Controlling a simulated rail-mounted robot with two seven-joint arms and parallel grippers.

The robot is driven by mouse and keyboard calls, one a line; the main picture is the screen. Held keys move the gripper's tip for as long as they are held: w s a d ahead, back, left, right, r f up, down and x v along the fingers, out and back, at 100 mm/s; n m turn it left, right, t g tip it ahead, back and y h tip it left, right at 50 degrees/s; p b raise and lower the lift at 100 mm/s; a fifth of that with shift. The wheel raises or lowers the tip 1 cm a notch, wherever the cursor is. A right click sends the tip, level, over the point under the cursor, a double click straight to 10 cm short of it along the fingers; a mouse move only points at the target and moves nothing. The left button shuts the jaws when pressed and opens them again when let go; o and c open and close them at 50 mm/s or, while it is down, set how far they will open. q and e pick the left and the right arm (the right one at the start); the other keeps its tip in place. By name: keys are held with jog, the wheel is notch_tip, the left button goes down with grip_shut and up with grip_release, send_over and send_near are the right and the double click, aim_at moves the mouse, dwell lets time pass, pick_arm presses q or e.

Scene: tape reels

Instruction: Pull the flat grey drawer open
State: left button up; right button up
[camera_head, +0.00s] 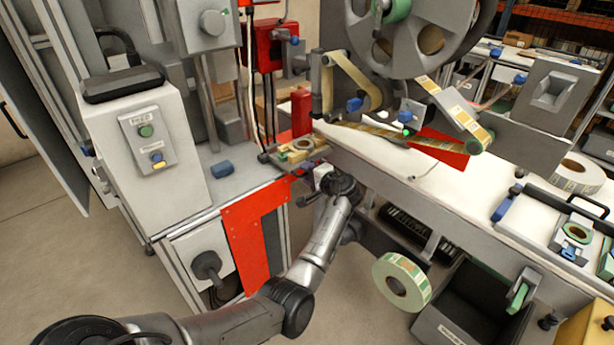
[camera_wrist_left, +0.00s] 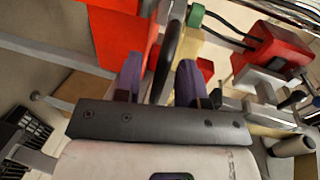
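What looks like the flat grey drawer (camera_head: 316,156) sits at the corner between the left cabinet and the long white bench in the head view. A ring and yellowish pieces lie on top of it. My left gripper (camera_head: 306,174) is just below and in front of it. In the left wrist view the two purple fingers (camera_wrist_left: 158,82) stand apart. A dark curved bar (camera_wrist_left: 173,42), which looks like a handle, runs between them. There is a gap beside the bar, and I cannot tell whether a finger touches it. My right gripper is not in view.
A red panel (camera_head: 247,238) hangs left of my forearm. A red post (camera_head: 301,112) stands behind the drawer. A hanging tape reel (camera_head: 402,281) and a dark bin (camera_head: 470,318) are to the right, below the bench. Open floor shows in front of the bench.

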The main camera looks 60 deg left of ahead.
pick_arm(q)
jog(key=shift+a, duration=0.25)
grip_shut()
dwell(0.5)
